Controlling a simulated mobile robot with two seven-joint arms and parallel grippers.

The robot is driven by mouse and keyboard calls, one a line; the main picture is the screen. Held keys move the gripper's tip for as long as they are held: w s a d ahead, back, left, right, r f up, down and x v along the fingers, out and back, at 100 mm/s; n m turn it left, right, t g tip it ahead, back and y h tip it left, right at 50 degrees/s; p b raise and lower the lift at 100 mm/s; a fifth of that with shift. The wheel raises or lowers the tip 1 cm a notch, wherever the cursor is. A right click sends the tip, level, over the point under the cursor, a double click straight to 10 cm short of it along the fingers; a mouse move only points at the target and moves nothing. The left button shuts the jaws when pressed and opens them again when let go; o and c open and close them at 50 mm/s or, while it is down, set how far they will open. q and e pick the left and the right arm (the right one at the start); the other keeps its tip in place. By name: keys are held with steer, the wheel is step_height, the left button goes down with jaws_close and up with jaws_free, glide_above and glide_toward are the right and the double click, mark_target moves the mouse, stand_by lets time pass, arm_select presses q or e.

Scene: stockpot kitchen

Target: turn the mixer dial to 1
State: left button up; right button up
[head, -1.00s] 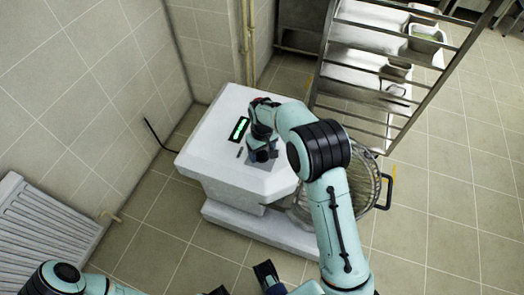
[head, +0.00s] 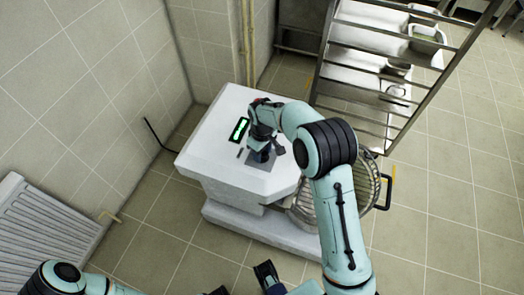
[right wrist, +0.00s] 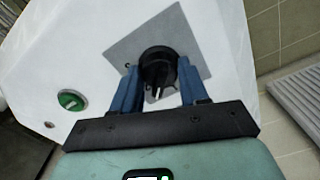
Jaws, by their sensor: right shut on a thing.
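The mixer dial (right wrist: 158,66) is a round black knob on a square grey plate (right wrist: 125,50) on the mixer's white top. A short white mark shows on its near side in the right wrist view; no numbers are readable. My right gripper (right wrist: 158,82) is shut on the dial, with one blue finger on each side of it. In the head view my right gripper (head: 262,150) covers the dial, over the white mixer (head: 205,150). My left gripper (head: 243,283) is at the bottom edge, partly cut off, its fingertips apart and empty.
A round green button (right wrist: 71,100) shows in the right wrist view. A wire guard (head: 368,185) is at the mixer's right. A metal rack (head: 385,80) stands behind. Open floor lies right.

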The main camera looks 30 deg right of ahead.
steer(key=n, duration=0.4)
steer(key=shift+r+n+p, duration=0.1)
steer(key=shift+n+p, duration=0.2)
steer(key=shift+p, duration=0.05)
steer(key=shift+w+n+p, duration=0.1)
steer(key=shift+n+p, duration=0.25)
steer(key=shift+n, duration=1.55)
steer(key=o, duration=1.1)
step_height(320, 180, up, 13)
steer(key=shift+r+p, duration=0.2)
steer(key=shift+p, duration=0.45)
steer(key=shift+f, duration=0.1)
